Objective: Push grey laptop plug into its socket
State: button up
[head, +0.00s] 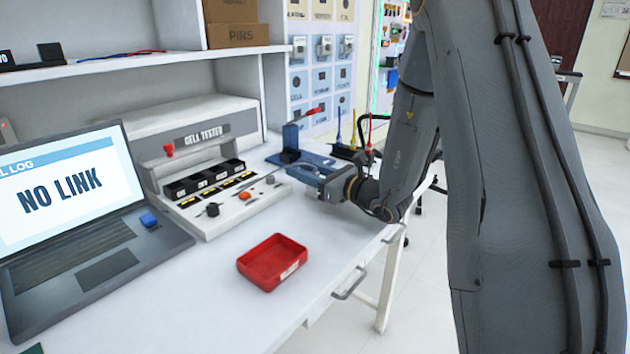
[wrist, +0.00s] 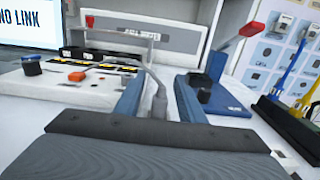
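A grey plug (wrist: 158,104) with a grey cable stands between my two fingers in the wrist view, with a gap on each side. The cable runs up and left toward the cell tester (wrist: 112,46). My gripper (wrist: 158,88) is open around it, with blue-grey fingers apart. In the head view my gripper (head: 322,184) is at the right end of the tester, beside the blue fixture (head: 318,162), and the plug cannot be made out there. The laptop (head: 80,215) reads "NO LINK". I cannot make out the plug's socket.
A red tray (head: 272,262) sits on the white bench near its front edge. A black knob (head: 212,210) and an orange piece (head: 245,195) are on the tester's base. A red-handled lever (wrist: 235,40) rises from the blue fixture. The bench between laptop and tray is clear.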

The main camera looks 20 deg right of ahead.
jog(key=shift+c, duration=0.4)
grip_shut()
